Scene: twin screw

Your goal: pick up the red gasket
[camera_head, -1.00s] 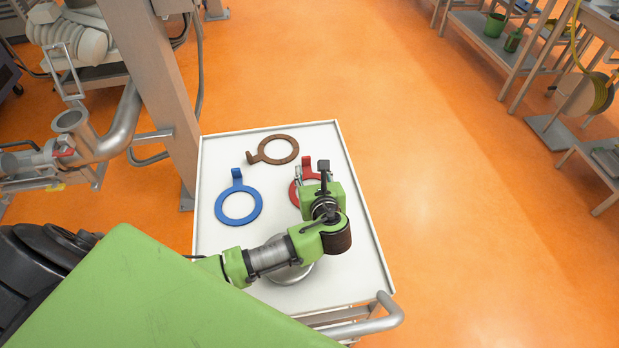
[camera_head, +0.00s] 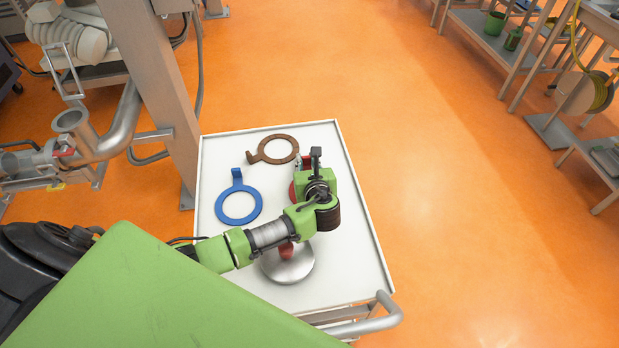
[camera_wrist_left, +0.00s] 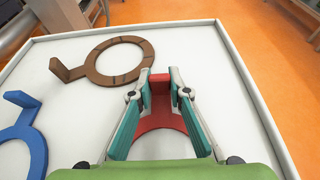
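The red gasket (camera_wrist_left: 160,118) is a ring with an upright tab, on the white cart top. In the left wrist view its tab stands between the two teal-padded fingers of my left gripper (camera_wrist_left: 161,82). The fingers are apart, one close on each side of the tab; whether either touches it I cannot tell. In the head view my left gripper (camera_head: 305,161) and its wrist hide most of the gasket, and only a red edge of the ring (camera_head: 292,191) shows. My right gripper is not in view.
On the white cart top (camera_head: 352,245) lie a blue gasket (camera_head: 221,212) to the left and a brown gasket (camera_head: 291,152) at the far side. A round metal piece with a red top (camera_head: 287,268) sits below my left forearm. Machinery with a grey post (camera_head: 165,100) stands left of the cart.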

